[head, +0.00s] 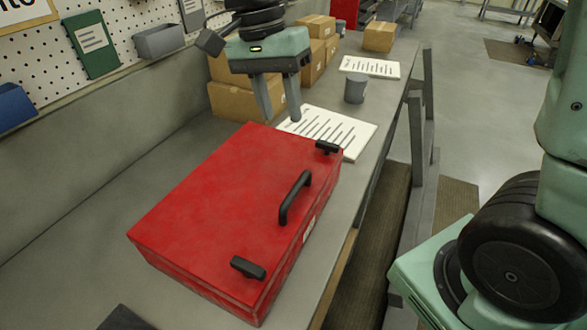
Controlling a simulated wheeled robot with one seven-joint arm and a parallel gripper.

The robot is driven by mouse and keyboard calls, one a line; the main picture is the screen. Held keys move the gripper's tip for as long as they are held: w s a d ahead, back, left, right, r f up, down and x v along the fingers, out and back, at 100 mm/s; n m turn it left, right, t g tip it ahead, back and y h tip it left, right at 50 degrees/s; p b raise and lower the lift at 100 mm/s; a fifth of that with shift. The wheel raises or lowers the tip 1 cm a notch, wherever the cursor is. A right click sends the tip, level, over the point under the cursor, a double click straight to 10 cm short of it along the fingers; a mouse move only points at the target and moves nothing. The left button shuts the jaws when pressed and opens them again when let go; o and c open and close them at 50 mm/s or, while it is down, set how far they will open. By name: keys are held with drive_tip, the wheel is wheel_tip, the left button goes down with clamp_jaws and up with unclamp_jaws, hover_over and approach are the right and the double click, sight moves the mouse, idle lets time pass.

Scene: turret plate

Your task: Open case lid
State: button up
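A red case (222,205) lies on the grey workbench with its lid (215,190) shut. A black handle (295,197) is on its right-hand front side, between two black latches, one near the lower corner (248,268) and one near the far corner (327,147). I cannot tell whether the latches are fastened. My gripper (280,116) hangs above and behind the far edge of the case, fingers pointing down and spread apart. Nothing shows between the fingers. It appears clear of the case.
Cardboard boxes (245,102) stand behind my gripper along the wall. A paper sheet (340,128), a grey cup (355,89) and another sheet (370,67) lie farther back. A dark object (123,318) is at the bottom edge. Bare bench (60,250) lies left of the case.

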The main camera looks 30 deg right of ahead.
sight(296, 185)
drive_tip(key=f, duration=0.4)
drive_tip(key=s+d+f+p, duration=0.1)
drive_tip(key=f, duration=0.4)
drive_tip(key=s+f, duration=0.1)
drive_tip(key=f, duration=0.4)
drive_tip(key=shift+s+d+f+p, duration=0.15)
drive_tip(key=shift+s+d+p, duration=0.1)
drive_tip(key=shift+d+p, duration=0.1)
drive_tip(key=shift+c, duration=0.4)
drive_tip(key=shift+a, duration=0.1)
clamp_jaws()
